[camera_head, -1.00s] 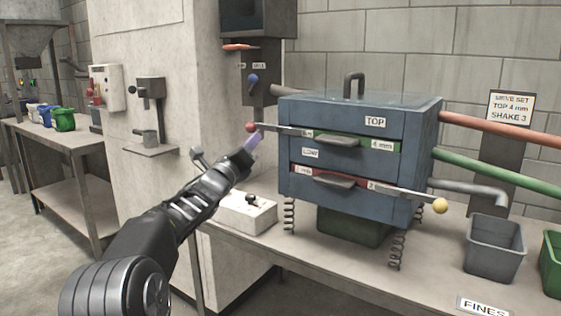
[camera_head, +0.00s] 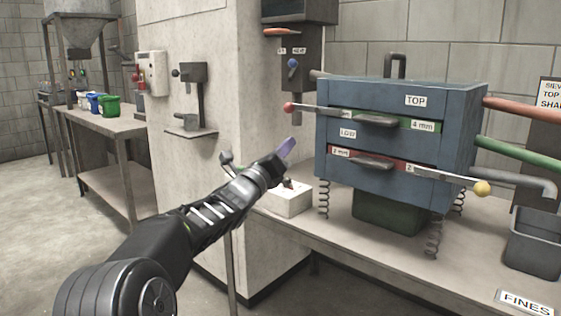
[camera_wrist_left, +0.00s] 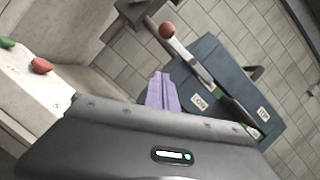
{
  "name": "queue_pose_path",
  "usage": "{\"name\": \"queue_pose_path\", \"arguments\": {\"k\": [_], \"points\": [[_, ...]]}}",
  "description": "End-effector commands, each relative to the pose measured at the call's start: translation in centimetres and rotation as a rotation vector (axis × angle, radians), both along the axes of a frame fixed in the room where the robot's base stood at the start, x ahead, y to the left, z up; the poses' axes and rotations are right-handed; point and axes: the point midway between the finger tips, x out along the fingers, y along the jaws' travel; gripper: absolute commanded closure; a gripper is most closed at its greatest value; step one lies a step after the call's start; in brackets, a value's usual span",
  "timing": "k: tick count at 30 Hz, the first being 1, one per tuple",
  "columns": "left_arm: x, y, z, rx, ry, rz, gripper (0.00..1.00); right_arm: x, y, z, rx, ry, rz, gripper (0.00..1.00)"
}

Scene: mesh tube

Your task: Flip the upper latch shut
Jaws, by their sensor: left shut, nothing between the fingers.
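The upper latch (camera_head: 318,109) is a light metal bar with a red ball at its left end, lying across the top drawer of the blue sieve box (camera_head: 400,97) and sticking out past the box's left edge. In the left wrist view the red ball (camera_wrist_left: 167,30) and its bar show beyond my fingers. My left gripper (camera_head: 287,148) has purple fingertips and is shut and empty, below and left of the box, apart from the latch. The lower latch (camera_head: 452,179), with a yellow ball, sticks out past the box's right edge. My right gripper is not in view.
A white control box (camera_head: 289,198) sits on the bench below my left gripper. A dark post with a blue knob (camera_head: 293,63) stands behind the red ball. Springs and a green bin (camera_head: 388,213) are under the sieve box. A grey bin (camera_head: 534,240) stands at right.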

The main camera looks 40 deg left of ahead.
Motion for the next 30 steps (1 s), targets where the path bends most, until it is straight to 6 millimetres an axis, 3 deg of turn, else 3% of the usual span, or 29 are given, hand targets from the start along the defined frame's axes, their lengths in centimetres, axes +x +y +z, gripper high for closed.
{"name": "queue_pose_path", "arguments": {"k": [3, 9, 30], "points": [[-2.0, -0.5, -0.5, -0.001, -0.002, -0.001, 1.0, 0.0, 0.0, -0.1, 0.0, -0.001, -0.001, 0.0], [-3.5, -0.9, -1.1, 0.0, 0.0, -0.001, 1.0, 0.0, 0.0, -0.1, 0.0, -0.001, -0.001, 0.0], [-3.6, -0.9, -1.1, 0.0, 0.0, -0.001, 1.0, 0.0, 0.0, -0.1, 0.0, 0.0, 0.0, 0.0]]}}
